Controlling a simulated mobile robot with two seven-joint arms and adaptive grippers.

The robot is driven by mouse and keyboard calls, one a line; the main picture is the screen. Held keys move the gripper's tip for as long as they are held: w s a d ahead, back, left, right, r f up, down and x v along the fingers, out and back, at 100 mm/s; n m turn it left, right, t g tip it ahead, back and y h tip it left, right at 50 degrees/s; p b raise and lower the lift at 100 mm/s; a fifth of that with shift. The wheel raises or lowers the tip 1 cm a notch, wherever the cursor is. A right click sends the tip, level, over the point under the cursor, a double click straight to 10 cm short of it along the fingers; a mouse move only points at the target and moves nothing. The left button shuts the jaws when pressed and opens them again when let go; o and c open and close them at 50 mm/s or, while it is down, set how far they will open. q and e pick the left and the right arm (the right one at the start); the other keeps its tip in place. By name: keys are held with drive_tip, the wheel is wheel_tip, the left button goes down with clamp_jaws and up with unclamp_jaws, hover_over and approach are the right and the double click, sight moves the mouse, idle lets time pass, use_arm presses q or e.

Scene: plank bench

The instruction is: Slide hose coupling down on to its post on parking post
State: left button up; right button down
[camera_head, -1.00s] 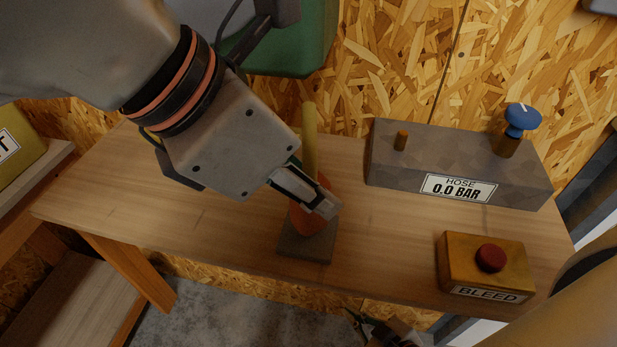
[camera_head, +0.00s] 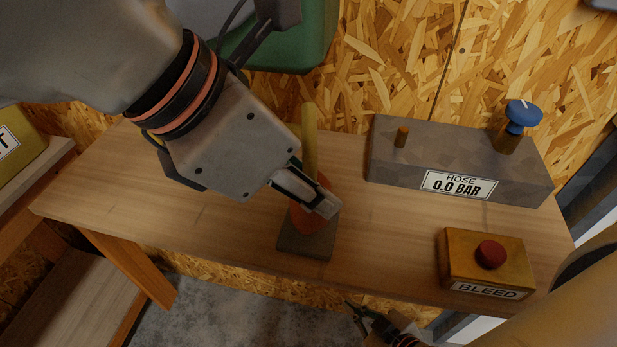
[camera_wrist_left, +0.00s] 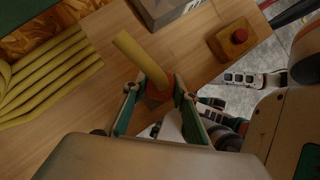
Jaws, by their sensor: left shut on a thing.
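The hose coupling is an orange-red body (camera_head: 308,220) with a yellow hose end (camera_head: 309,135) rising from it. It is just over the small grey block (camera_head: 300,246) of the parking post on the bench. The post itself is hidden, so I cannot tell how far the coupling sits around it. My left gripper (camera_head: 322,203) is shut on the coupling from the upper left. In the left wrist view the coupling (camera_wrist_left: 160,88) is between the two fingers. My right gripper (camera_head: 357,320) is low, beyond the bench's front edge, with its fingertips apart and empty.
A grey block labelled HOSE 0.0 BAR (camera_head: 400,172) with a blue knob (camera_head: 523,115) stands at the back right. A yellow BLEED box (camera_head: 458,262) with a red button is at the front right. Coiled yellow hose (camera_wrist_left: 50,75) lies left in the left wrist view.

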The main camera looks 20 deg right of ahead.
use_arm(q)
drive_tip(key=shift+f, duration=0.65)
use_arm(e)
drive_tip(key=shift+s+a+f, duration=0.1)
drive_tip(key=shift+s+f, duration=0.45)
drive_tip(key=shift+w+r, duration=0.1)
drive_tip(key=shift+w, duration=0.2)
use_arm(q)
drive_tip(key=o, duration=1.2)
drive_tip(key=shift+o, duration=0.2)
drive_tip(key=v, duration=1.2)
use_arm(e)
drive_tip(key=shift+s, duration=0.1)
use_arm(q)
drive_tip(key=shift+f, duration=0.1)
